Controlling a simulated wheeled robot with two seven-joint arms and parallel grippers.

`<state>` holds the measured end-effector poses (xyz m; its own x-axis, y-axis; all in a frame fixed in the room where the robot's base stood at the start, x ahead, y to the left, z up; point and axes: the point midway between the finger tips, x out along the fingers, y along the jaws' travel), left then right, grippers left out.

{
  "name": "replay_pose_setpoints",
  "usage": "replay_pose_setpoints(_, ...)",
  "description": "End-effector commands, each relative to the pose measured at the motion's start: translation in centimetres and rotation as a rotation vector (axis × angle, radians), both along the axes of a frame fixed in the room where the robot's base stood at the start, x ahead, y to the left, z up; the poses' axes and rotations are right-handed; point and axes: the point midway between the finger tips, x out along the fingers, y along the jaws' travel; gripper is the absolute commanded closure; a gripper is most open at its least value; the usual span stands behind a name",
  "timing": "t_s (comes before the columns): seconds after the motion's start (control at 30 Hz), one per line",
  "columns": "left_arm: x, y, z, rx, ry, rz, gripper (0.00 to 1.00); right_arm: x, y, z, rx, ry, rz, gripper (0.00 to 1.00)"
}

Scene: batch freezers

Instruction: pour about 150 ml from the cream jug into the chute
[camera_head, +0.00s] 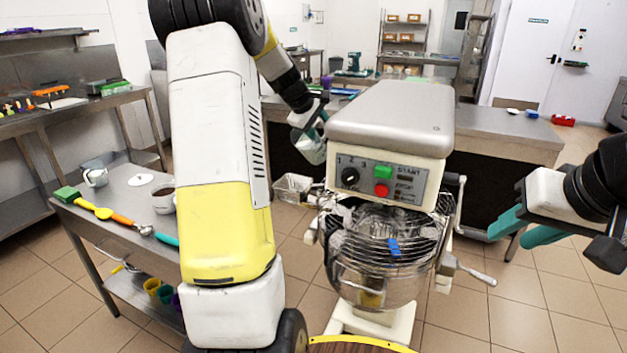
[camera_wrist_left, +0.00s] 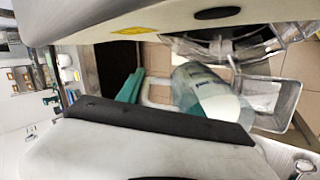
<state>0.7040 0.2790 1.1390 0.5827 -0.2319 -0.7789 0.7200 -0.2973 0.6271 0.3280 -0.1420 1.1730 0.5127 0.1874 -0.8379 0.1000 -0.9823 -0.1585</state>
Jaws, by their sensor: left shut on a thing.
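The cream jug (camera_head: 312,150) is a clear vessel with whitish contents. It hangs beside the mixing machine in the head view. My left gripper (camera_head: 322,117) is shut on it. In the wrist view the teal fingers (camera_wrist_left: 131,88) are at the handle of the jug (camera_wrist_left: 205,92), whose exact tilt I cannot tell. The chute (camera_head: 293,187) is an open metal trough on the machine's left side, below the jug. The chute (camera_wrist_left: 275,100) shows close beside the jug in the wrist view. No stream of cream is visible. My right gripper (camera_head: 517,231) is open and empty at the right.
The machine (camera_head: 391,120) has a control panel and a wire guard (camera_head: 390,245) over its bowl. A steel side table (camera_head: 125,215) at the left carries a small jug, a lid, a cup and utensils. A long counter (camera_head: 500,133) stands behind. Tiled floor is clear at the right.

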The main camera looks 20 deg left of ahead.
Motion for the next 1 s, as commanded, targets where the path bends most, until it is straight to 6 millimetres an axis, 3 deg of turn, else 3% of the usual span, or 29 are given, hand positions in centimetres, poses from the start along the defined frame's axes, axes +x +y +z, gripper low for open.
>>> replay_pose_setpoints(0.4, -0.7, 0.4, -0.2, -0.066, -0.157, 0.003, 1.0, 0.0, 0.0, 0.0, 0.0, 0.0, 0.0, 0.64)
replay_pose_setpoints(1.0, -1.1, 0.5, -1.2, -0.1, -0.25, 0.005, 1.0, 0.0, 0.0, 0.0, 0.0, 0.0, 0.0, 0.64)
